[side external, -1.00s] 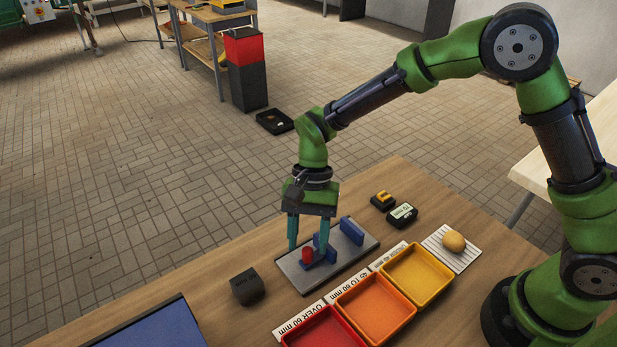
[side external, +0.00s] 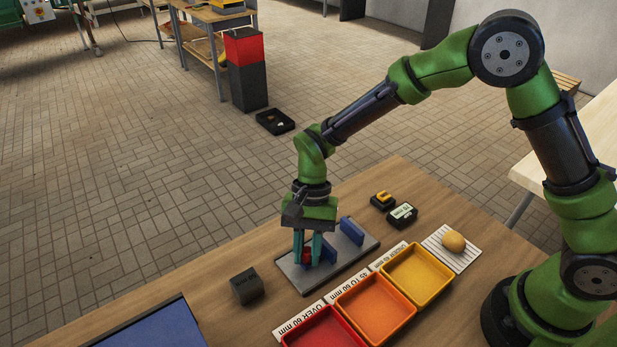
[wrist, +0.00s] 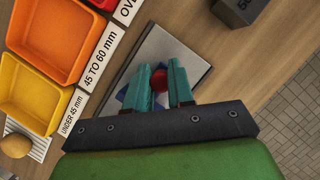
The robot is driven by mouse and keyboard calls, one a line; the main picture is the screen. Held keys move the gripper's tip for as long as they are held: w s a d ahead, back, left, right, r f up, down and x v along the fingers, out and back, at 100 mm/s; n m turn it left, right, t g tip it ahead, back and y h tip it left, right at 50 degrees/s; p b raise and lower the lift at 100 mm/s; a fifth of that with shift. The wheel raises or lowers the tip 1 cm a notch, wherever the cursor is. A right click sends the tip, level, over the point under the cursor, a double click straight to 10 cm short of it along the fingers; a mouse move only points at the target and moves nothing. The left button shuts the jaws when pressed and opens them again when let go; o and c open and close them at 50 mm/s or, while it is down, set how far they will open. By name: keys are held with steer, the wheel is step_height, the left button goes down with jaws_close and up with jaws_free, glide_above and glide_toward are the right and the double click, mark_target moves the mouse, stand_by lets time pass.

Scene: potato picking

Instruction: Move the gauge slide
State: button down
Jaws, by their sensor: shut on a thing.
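The sizing gauge is a grey plate (side external: 291,275) with a fixed blue jaw (side external: 351,230) at its right end and a blue slide (side external: 330,252) with a red knob (side external: 307,257). My gripper (side external: 307,262) is over the left part of the plate, its teal fingers shut on the red knob. In the wrist view the red knob (wrist: 159,80) shows between the two fingertips. The slide stands apart from the fixed jaw, with a gap between them. My fingers partly hide the slide.
Red (side external: 298,344), orange (side external: 345,297) and yellow (side external: 388,272) trays with size labels line the near side. A potato (side external: 453,241) lies on a striped pad at right. A dark block (side external: 246,286) stands left of the plate. A small display (side external: 402,213) stands behind.

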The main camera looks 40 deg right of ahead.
mark_target(321, 258)
steer(key=shift+d, duration=1.85)
steer(key=c, duration=1)
jaws_free()
steer(key=shift+a, duration=0.1)
steer(key=v, duration=1.7)
